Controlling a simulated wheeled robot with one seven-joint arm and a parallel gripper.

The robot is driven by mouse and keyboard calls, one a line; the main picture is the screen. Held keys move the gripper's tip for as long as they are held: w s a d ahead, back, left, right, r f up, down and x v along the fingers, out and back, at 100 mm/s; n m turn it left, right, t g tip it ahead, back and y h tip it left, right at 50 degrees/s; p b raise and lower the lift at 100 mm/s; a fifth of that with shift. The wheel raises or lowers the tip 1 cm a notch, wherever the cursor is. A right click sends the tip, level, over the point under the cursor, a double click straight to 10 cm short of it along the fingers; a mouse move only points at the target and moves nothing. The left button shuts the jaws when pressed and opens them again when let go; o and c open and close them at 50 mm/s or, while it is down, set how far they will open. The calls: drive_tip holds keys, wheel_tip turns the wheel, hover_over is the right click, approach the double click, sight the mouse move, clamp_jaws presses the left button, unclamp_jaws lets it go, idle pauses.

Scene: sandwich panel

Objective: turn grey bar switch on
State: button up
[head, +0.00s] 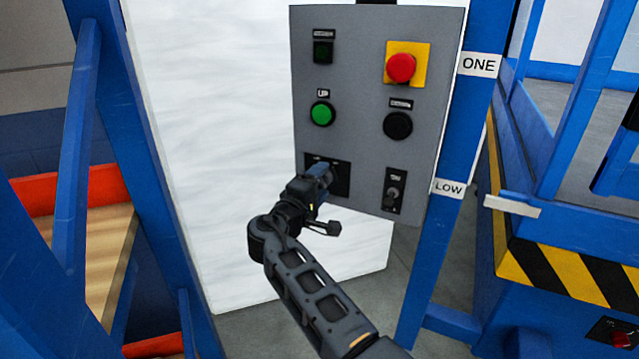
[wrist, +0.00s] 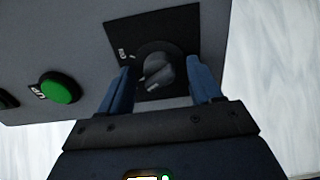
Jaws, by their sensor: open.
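The grey bar switch (wrist: 158,74) is a rotary knob with a raised bar, on a black square plate (wrist: 185,28) of the control panel. In the wrist view the bar sits tilted between my two blue fingers. My gripper (wrist: 162,85) is open, with one finger on each side of the knob and gaps between them. In the head view my gripper (head: 328,180) is at the panel's lower left, over the plate (head: 343,184), and hides most of the switch. The plate's lettering is too small to read fully.
The grey panel (head: 350,65) also carries a green button (head: 322,114), a red emergency button (head: 400,68), a black button (head: 398,125) and a small switch (head: 393,193) at lower right. A blue post (head: 455,130) stands right of the panel. A blue frame (head: 130,110) stands left.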

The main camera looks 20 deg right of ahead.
drive_tip(key=shift+c, duration=0.3)
drive_tip(key=c, duration=1)
drive_tip(key=shift+f+b, duration=0.2)
drive_tip(key=shift+b, duration=0.3)
drive_tip(key=m+b, duration=1.1)
drive_tip(key=b, duration=0.8)
drive_tip(key=shift+m+b, duration=0.3)
drive_tip(key=shift+m, duration=0.1)
drive_tip(key=shift+r, duration=0.1)
